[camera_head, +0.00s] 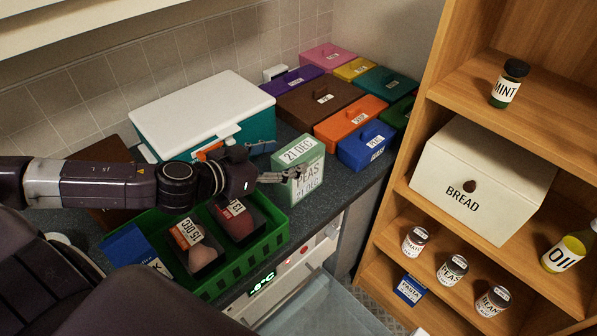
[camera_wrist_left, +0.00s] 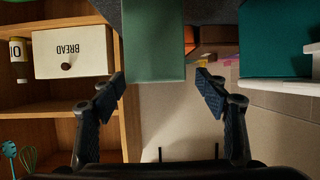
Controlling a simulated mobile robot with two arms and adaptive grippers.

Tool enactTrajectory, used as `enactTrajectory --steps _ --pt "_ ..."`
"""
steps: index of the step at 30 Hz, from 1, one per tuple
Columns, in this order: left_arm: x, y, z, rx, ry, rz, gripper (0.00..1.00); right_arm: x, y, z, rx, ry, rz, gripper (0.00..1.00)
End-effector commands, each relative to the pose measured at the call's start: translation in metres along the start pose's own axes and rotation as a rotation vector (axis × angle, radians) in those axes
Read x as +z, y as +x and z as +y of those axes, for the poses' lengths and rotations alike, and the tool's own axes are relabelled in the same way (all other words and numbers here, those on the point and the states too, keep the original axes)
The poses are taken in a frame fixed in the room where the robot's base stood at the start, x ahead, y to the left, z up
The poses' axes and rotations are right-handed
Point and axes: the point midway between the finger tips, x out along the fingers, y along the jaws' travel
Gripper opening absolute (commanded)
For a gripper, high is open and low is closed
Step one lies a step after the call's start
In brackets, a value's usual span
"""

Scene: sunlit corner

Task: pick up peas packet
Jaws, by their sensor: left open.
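The peas packet (camera_head: 311,176) is a pale green box with a "21 DEC" label on top and a "PEAS" label on its front. It stands upright on the dark counter, right of the green crate. In the left wrist view the packet (camera_wrist_left: 153,42) shows as a plain green block ahead of the fingers, between their lines. My left gripper (camera_head: 284,175) is open, with its fingers at the packet's left side in the head view. The left wrist view shows the two fingers (camera_wrist_left: 163,92) spread apart with nothing gripped. My right gripper is not in view.
A green crate (camera_head: 268,246) with dated food packs and a blue box stands in front. A teal cool box with white lid (camera_head: 200,108) is behind my arm. Colored lidded boxes (camera_head: 319,99) fill the back. A wooden shelf (camera_head: 411,192) with a bread box (camera_head: 480,181) stands right.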

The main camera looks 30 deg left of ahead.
Motion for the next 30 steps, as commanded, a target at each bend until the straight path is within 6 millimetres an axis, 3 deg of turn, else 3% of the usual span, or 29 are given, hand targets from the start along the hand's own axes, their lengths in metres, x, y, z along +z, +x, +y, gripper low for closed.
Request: enactTrajectory --steps 21,30 --pt "-0.007 0.046 0.003 -0.002 -0.003 0.002 0.67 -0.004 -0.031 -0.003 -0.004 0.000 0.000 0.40" --pt "-0.004 0.051 0.004 0.000 0.000 0.000 0.67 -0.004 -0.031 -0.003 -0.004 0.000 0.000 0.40"
